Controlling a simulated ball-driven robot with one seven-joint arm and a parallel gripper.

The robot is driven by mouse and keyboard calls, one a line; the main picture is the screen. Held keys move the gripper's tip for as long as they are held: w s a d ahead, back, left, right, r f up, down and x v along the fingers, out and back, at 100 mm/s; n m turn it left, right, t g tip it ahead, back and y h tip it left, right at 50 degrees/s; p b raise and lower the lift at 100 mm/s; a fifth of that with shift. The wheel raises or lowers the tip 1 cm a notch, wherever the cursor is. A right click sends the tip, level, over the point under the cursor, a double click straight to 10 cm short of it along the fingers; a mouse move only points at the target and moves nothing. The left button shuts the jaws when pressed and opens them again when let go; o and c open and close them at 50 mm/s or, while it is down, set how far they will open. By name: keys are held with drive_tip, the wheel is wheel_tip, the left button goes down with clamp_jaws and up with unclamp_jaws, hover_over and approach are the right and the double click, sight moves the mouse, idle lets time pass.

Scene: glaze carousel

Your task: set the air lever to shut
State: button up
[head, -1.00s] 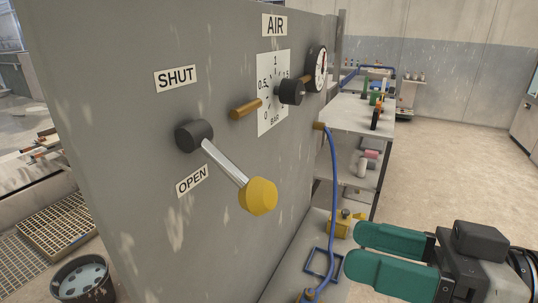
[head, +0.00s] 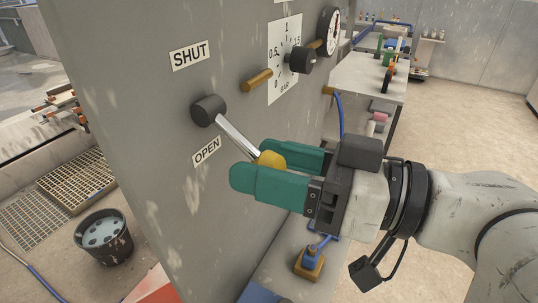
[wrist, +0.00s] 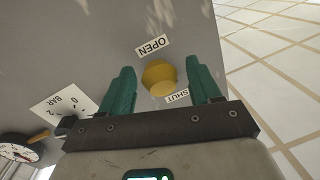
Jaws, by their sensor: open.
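The air lever has a black hub (head: 208,110), a shiny metal rod (head: 236,136) and a yellow knob (head: 270,159). It sticks out from the grey panel and slopes down to the right, with its rod passing above the OPEN label (head: 206,151). The SHUT label (head: 190,55) is higher on the panel. My gripper (head: 252,164) is open, its green fingers on either side of the knob.
A brown peg (head: 256,80) sticks out of the panel right of the hub. Further right are a black dial knob (head: 301,60) on a BAR scale and a round gauge (head: 328,30). A shelf (head: 365,85) stands behind; a bucket (head: 103,237) is on the floor, lower left.

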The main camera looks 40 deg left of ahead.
drive_tip(key=shift+a, duration=0.25)
drive_tip(key=shift+s, duration=0.1)
drive_tip(key=shift+c, duration=0.4)
clamp_jaws()
